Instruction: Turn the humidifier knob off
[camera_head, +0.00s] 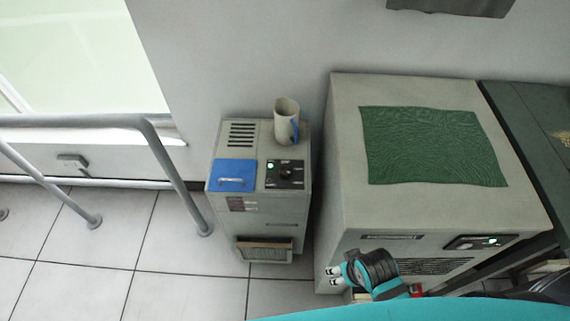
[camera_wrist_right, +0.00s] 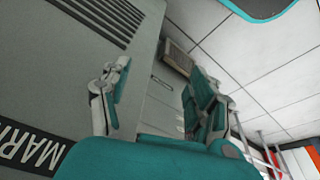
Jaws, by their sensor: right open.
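The humidifier looks to be the small grey cabinet (camera_head: 262,218) against the wall in the head view. Its top has a black control panel (camera_head: 291,184) with a green light and a small dark knob (camera_head: 285,173); the knob's exact setting is too small to read. My right gripper (camera_head: 334,275) is open and empty, low in front of the larger grey cabinet, to the right of and apart from the humidifier. In the right wrist view my open fingers (camera_wrist_right: 158,75) frame part of the humidifier's side (camera_wrist_right: 162,100); the knob is not visible there. My left gripper is out of view.
The large cabinet (camera_head: 350,130) with a green cloth (camera_head: 430,145) stands close on the right. A metal railing (camera_head: 165,160) is at left. The tiled floor in front is clear.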

